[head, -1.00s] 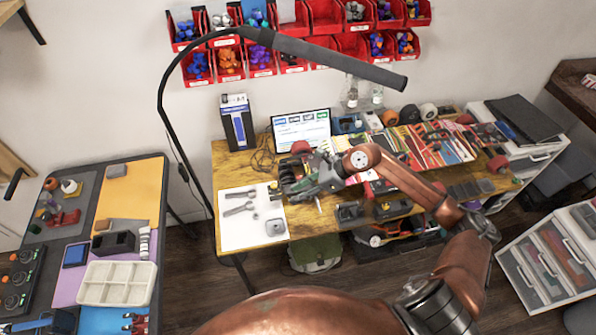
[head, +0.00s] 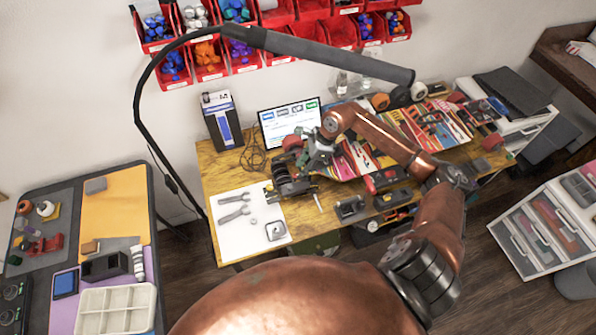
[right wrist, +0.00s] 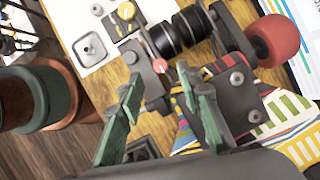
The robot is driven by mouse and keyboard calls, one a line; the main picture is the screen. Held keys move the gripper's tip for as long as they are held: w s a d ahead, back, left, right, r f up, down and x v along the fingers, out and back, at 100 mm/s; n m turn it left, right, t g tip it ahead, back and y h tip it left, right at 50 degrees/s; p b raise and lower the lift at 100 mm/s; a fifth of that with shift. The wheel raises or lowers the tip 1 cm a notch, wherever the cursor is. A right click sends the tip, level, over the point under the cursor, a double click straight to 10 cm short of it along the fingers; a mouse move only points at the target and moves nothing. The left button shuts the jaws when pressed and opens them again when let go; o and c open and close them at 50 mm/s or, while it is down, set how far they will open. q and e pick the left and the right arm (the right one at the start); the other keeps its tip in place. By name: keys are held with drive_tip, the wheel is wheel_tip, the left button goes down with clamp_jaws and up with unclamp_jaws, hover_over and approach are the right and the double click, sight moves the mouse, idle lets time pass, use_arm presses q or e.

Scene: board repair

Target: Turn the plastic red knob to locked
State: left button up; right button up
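A small red part (right wrist: 160,66), which looks like the red knob, sits at the end of a dark grey fixture (right wrist: 148,78) in the right wrist view. In the head view the fixture (head: 290,178) stands on the wooden table beside the white sheet; the knob is too small to make out there, and its setting cannot be read. My right gripper (head: 312,158) is above the fixture's right side. Its green fingers (right wrist: 165,92) are spread with nothing between them, and the red part lies beyond the fingertips, apart from them. My left gripper is not in view.
A larger red wheel (right wrist: 274,40) is on the fixture's far side. Wrenches (head: 234,208) lie on the white sheet (head: 245,245). A screen (head: 290,122), a black lamp arm (head: 300,45) and colourful boards (head: 440,125) stand close around. A second table (head: 115,205) is at left.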

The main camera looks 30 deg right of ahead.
sight(296, 176)
drive_tip(key=x, duration=0.2)
drive_tip(key=shift+w+a+f, duration=0.25)
drive_tip(key=shift+a+f, duration=0.1)
drive_tip(key=shift+f, duration=0.4)
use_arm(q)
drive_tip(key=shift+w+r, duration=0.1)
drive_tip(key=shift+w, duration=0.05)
use_arm(e)
clamp_jaws()
